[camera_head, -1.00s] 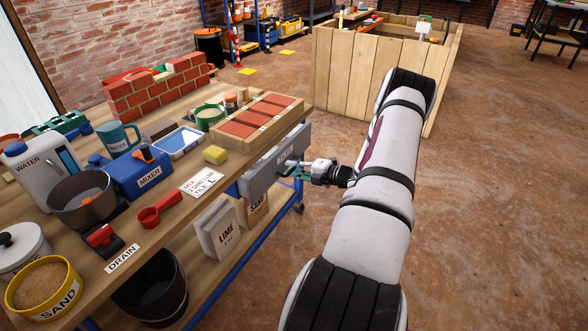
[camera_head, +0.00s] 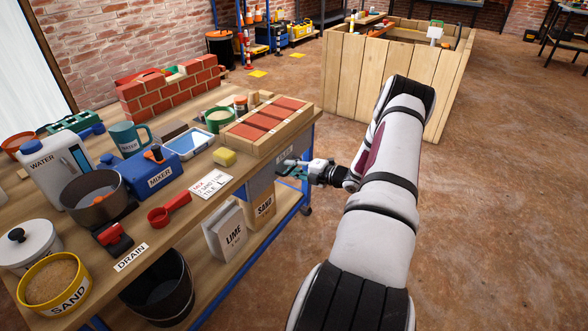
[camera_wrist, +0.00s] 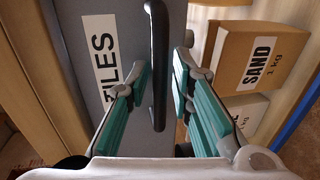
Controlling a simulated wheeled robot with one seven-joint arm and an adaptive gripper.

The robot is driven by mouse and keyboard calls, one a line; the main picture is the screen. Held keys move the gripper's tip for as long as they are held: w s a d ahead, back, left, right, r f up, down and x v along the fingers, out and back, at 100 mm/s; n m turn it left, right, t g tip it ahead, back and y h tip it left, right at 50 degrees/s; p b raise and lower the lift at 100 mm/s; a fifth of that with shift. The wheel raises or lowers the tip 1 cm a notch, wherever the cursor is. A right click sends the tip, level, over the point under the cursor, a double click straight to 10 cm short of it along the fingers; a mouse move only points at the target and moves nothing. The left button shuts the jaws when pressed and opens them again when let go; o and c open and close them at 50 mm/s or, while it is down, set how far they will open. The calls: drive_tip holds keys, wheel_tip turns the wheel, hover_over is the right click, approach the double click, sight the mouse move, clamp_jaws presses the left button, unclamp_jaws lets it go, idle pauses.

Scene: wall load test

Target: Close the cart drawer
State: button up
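The cart drawer has a grey front (camera_head: 262,187) that now sits mostly beneath the tabletop edge in the head view. Whether it is fully flush I cannot tell. In the wrist view the grey front (camera_wrist: 88,18) carries a TILES label (camera_wrist: 101,58) and a black bar handle (camera_wrist: 158,65). My gripper (camera_head: 297,170) is at the drawer front. Its green-padded fingers (camera_wrist: 161,85) are apart, one on each side of the handle, with visible gaps between them and it.
The cart top (camera_head: 210,220) holds bricks, a yellow sponge (camera_head: 224,157), a mixer and tubs. LIME (camera_head: 226,230) and SAND (camera_head: 263,203) packages stand on the lower shelf. A wooden enclosure (camera_head: 390,85) stands behind; the floor right of my arm is clear.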

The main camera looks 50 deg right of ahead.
idle(0.3)
drive_tip(key=v, duration=1.2)
idle(0.3)
